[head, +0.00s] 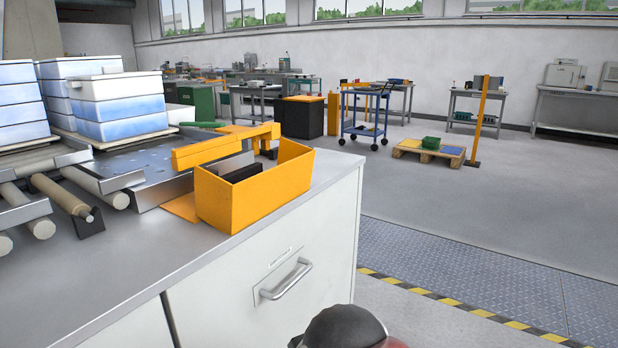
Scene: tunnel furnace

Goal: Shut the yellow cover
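A yellow box-shaped housing (255,200) stands at the right end of the steel counter. Its top side is open, and dark and grey plates (238,168) show inside. A yellow bar frame (225,147) rises just behind it, and a flat yellow plate (182,207) lies at its left foot. I cannot tell which of these yellow parts is the cover. My gripper's fingers are not in view; a dark rounded part, likely of my arm, shows at the bottom edge, below and right of the housing and apart from it.
The counter (130,270) has a white front with a metal handle (286,279). Rollers (68,196) and stacked blue-white trays (118,105) stand at its left. The floor to the right is open, with a black-yellow stripe (450,302). A blue cart (366,115) and a pallet (428,152) stand farther back.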

